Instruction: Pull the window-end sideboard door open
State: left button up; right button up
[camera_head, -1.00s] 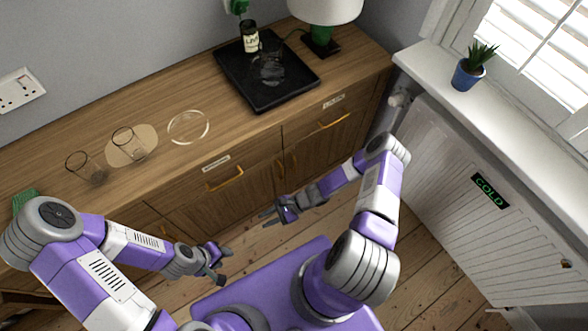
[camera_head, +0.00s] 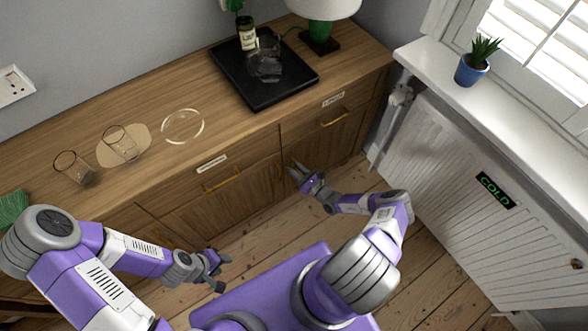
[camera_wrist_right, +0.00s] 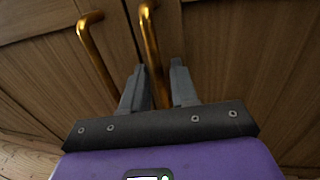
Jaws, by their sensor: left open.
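The wooden sideboard's window-end door (camera_head: 338,146) is shut, below the right-hand drawer. Its upright brass handle (camera_wrist_right: 151,40) shows in the right wrist view, beside the neighbouring door's handle (camera_wrist_right: 92,50). My right gripper (camera_head: 297,171) is at the door fronts and hides the handles in the head view. In the right wrist view its fingers (camera_wrist_right: 157,72) are apart, with the window-end door's handle in the gap between them. I cannot tell if they touch it. My left gripper (camera_head: 222,272) is open and empty, away from the sideboard front.
A black tray (camera_head: 235,75) with a bottle and a glass stands on the sideboard, near a lamp (camera_head: 320,32). Drinking glasses (camera_head: 120,143) stand further left. A radiator (camera_head: 460,190) flanks the right side. Bare floor (camera_head: 265,235) lies before the doors.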

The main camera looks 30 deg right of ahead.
jog(key=shift+w+a, duration=0.1)
jog(key=shift+w, duration=0.3)
grip_shut()
